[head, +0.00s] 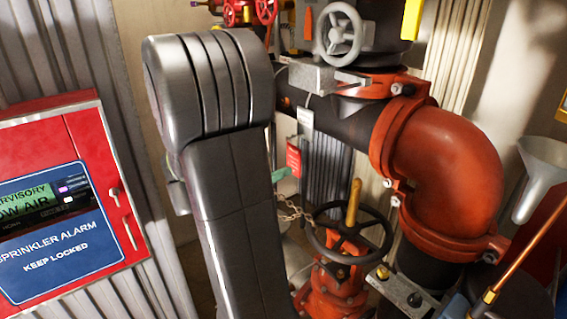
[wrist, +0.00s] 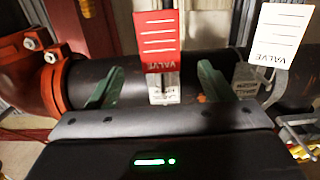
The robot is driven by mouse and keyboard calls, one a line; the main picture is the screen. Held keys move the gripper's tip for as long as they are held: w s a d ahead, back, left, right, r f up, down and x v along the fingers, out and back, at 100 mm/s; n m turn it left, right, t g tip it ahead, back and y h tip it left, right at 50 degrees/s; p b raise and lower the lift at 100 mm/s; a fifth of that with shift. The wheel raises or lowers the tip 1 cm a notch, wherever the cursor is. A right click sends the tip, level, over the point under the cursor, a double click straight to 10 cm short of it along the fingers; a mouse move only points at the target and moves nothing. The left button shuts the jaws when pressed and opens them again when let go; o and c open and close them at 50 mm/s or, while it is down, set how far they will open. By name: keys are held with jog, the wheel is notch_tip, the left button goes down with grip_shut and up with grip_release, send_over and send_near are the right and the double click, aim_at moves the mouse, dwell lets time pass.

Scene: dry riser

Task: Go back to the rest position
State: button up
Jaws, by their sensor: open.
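My gripper (wrist: 160,75) is open in the wrist view, its two green fingers apart. A red valve tag (wrist: 160,40) hangs between and just beyond the fingers, in front of a dark pipe (wrist: 135,85). I cannot tell whether the fingers touch it. A white valve tag (wrist: 277,38) hangs to the right. In the head view my dark arm stands upright and hides most of the gripper; a bit of green finger shows beside its right edge, just below the red tag (head: 293,158).
A red sprinkler alarm cabinet (head: 75,195) is at left in the head view. A large orange pipe elbow (head: 445,165) is at right. A black handwheel (head: 350,235) with a chain is below centre, and a grey handwheel (head: 339,33) is above. Room around the arm looks tight.

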aim_at(293, 155)
jog(key=b+v, duration=0.1)
jog(key=v, duration=0.7)
jog(key=shift+a, duration=0.15)
jog(key=p+x, duration=0.2)
jog(key=x, duration=1.1)
jog(key=shift+w+d, duration=0.2)
jog(key=shift+d, duration=0.2)
jog(key=shift+s+a+r, duration=0.25)
jog(key=shift+a, duration=0.1)
jog(key=shift+d, duration=0.1)
